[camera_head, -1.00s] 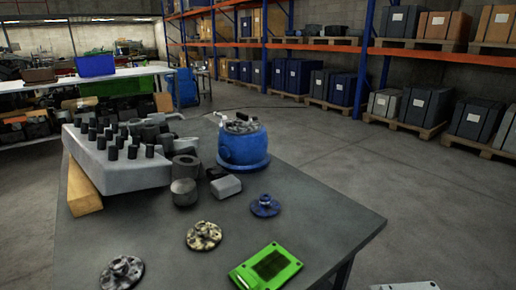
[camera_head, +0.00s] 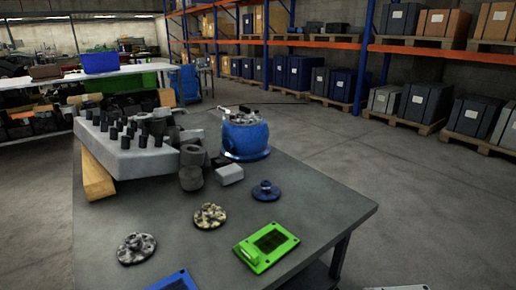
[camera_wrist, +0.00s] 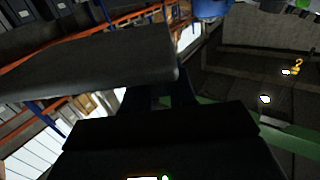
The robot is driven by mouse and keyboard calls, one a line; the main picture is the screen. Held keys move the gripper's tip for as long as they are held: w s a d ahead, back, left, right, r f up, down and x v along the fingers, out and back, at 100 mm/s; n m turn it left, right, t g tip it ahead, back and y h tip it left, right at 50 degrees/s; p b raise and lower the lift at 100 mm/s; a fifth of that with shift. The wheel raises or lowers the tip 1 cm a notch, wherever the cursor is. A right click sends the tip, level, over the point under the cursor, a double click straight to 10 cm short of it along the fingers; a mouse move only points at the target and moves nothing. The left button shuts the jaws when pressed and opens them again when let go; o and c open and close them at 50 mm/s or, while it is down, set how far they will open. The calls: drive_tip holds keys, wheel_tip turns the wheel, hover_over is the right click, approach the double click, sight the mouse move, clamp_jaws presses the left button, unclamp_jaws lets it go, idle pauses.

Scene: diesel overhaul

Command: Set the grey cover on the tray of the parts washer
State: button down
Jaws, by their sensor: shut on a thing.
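In the wrist view a broad, flat, dark grey piece with a rounded corner, which looks like the grey cover (camera_wrist: 110,62), fills the upper left. My gripper (camera_wrist: 174,92) is shut on its near edge; the fingers are dark and partly lost in shadow. My gripper and the held piece are not in the head view. A round blue tub (camera_head: 245,138) with small parts on top stands at the bench's far end; I cannot tell if it is the parts washer. No washer tray is clearly seen.
The grey bench (camera_head: 310,212) holds an engine block (camera_head: 125,150), several round flanged pieces (camera_head: 136,248), a green frame (camera_head: 266,247) and a partly cut-off blue frame (camera_head: 175,281). Open floor (camera_head: 430,205) lies to the right. Pallet racks (camera_head: 365,45) line the back.

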drive_tip(key=shift+w+a+f+p, duration=0.7)
drive_tip(key=shift+w+a, duration=0.55)
drive_tip(key=shift+a, duration=1.45)
drive_tip(key=s+f, duration=0.4)
drive_tip(key=f, duration=0.1)
drive_tip(key=shift+s+f, duration=0.35)
